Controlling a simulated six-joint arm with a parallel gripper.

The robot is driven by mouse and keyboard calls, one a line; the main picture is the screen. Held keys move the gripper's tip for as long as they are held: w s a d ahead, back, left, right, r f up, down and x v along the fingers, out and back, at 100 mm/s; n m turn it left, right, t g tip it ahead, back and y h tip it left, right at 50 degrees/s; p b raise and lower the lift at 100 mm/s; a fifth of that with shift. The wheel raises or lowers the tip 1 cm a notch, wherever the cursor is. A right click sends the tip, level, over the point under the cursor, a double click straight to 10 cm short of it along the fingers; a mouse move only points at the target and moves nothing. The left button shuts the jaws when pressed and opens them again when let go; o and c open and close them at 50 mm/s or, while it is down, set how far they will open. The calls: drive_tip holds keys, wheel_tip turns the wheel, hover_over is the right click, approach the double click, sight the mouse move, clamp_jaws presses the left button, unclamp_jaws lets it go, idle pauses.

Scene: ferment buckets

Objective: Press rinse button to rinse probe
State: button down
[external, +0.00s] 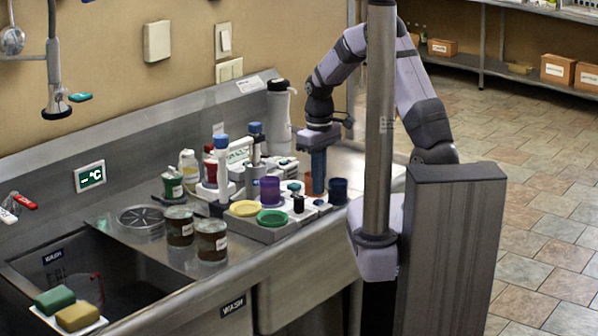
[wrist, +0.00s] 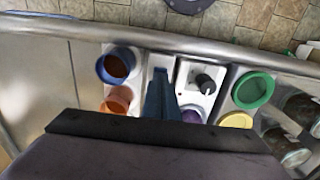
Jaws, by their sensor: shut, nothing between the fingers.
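My gripper (external: 319,192) points down over the right part of the grey tray (external: 252,230) on the steel counter. Its blue fingers (wrist: 160,75) are shut and empty. In the wrist view the fingertips are over a pale strip between the cups and a white unit (wrist: 186,88). The unit bears a black knob or cylinder (wrist: 204,83) and a small red mark, just right of the fingers. I cannot tell which part is the rinse button or the probe. Contact at the fingertips cannot be told. My gripper body hides the lower wrist view.
A blue cup (external: 338,190) and an orange cup (wrist: 118,100) stand close to the fingers. Purple (external: 270,188), yellow (external: 245,208) and green (external: 272,217) containers are to the left. Jars (external: 212,242), bottles and a sink lie further left.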

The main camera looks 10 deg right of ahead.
sight(318, 201)
drive_tip(key=shift+r+p, duration=1.35)
drive_tip(key=shift+r, duration=0.45)
idle(1.3)
drive_tip(key=shift+w+m, duration=0.15)
drive_tip(key=shift+m, duration=0.25)
drive_tip(key=s+d+f+m+g, duration=0.2)
drive_tip(key=s+d+f+m, duration=0.1)
drive_tip(key=s+d, duration=0.8)
drive_tip(key=s+d+r+m+t, duration=0.2)
drive_tip(key=s+d+r+m, duration=0.2)
drive_tip(key=d, duration=0.4)
drive_tip(key=shift+d+r+m, duration=0.3)
drive_tip(key=shift+r+m, duration=0.3)
drive_tip(key=shift+r, duration=0.15)
